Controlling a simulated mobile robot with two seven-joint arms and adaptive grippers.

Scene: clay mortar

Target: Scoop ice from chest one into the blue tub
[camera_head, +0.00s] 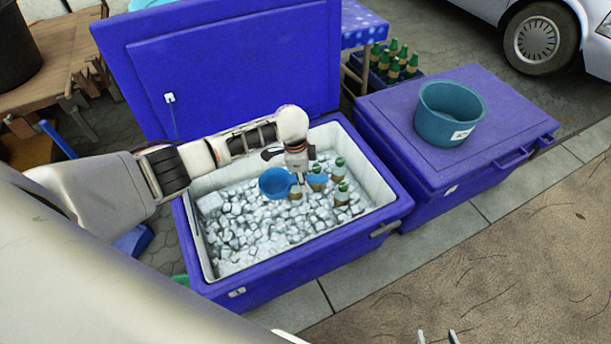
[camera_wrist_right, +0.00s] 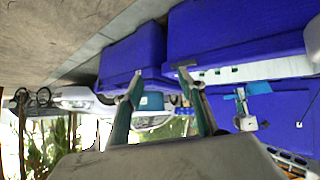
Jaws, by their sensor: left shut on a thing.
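The open blue chest (camera_head: 300,262) holds a bed of ice (camera_head: 250,232) inside its white walls. My left gripper (camera_head: 298,178) reaches down over the ice, shut on a small blue scoop (camera_head: 272,184). The scoop is at the ice surface; whether it holds ice cannot be told. The blue tub (camera_head: 445,122) stands upright on the closed lid of the second chest (camera_head: 400,190), to the right. It also shows partly in the right wrist view (camera_wrist_right: 152,102). My right gripper (camera_head: 437,337) is open at the bottom edge of the head view, its fingers apart and empty in the wrist view (camera_wrist_right: 160,72).
Several green bottles (camera_head: 341,193) stand in the ice right beside the left gripper. The raised lid (camera_head: 225,70) stands behind the open chest. A crate of bottles (camera_head: 395,65) and a parked car (camera_head: 540,35) are behind. The paved ground at front right is clear.

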